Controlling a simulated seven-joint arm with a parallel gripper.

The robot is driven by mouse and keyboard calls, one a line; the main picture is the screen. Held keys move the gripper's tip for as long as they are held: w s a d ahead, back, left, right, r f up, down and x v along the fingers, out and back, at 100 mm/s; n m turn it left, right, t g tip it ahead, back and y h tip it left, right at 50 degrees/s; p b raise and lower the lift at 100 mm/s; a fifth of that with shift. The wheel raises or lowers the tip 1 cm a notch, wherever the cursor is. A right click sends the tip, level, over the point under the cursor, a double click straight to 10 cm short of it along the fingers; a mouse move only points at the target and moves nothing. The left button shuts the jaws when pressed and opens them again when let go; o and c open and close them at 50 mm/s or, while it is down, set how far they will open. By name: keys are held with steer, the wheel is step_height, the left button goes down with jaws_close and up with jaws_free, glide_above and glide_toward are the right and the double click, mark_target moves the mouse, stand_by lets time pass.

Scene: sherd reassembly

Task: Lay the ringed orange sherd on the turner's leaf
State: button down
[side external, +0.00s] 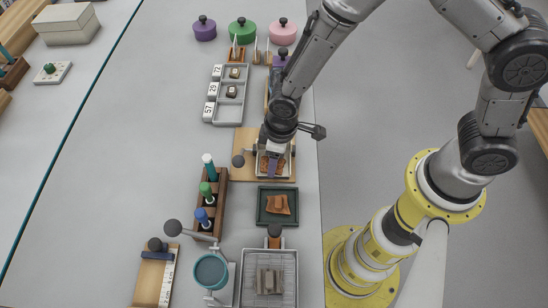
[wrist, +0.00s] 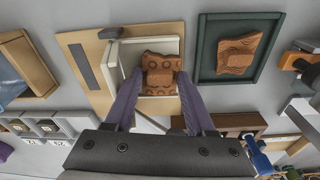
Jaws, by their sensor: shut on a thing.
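The ringed orange sherd (wrist: 160,83) is between the purple fingers of my gripper (wrist: 160,74), which is shut on it. Round ring marks show on its face, and a raised block shows at its middle. It is over or in a pale-walled frame (wrist: 113,62) on a wooden board (wrist: 82,72), which looks like the turner's leaf; I cannot tell whether the sherd touches it. In the side view my gripper (side external: 272,168) points down over the same board (side external: 245,143) and partly hides the sherd.
A wooden rack (side external: 220,190) with several coloured-capped tools stands to the left. A grey numbered tray (side external: 220,112) lies behind. A wire basket (side external: 268,301) is in front.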

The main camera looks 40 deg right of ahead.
steer(key=c, duration=0.5)
jaws_free()
steer(key=shift+s+a+r, duration=0.2)
steer(key=shift+r, duration=0.65)
steer(key=shift+s+a+r, duration=0.15)
steer(key=shift+r, duration=0.65)
steer(key=shift+s+a+r, duration=0.2)
steer(key=shift+r, duration=0.65)
steer(key=shift+o, duration=0.2)
steer(key=o, duration=0.5)
steer(key=shift+c, duration=0.2)
steer(key=shift+r, duration=0.1)
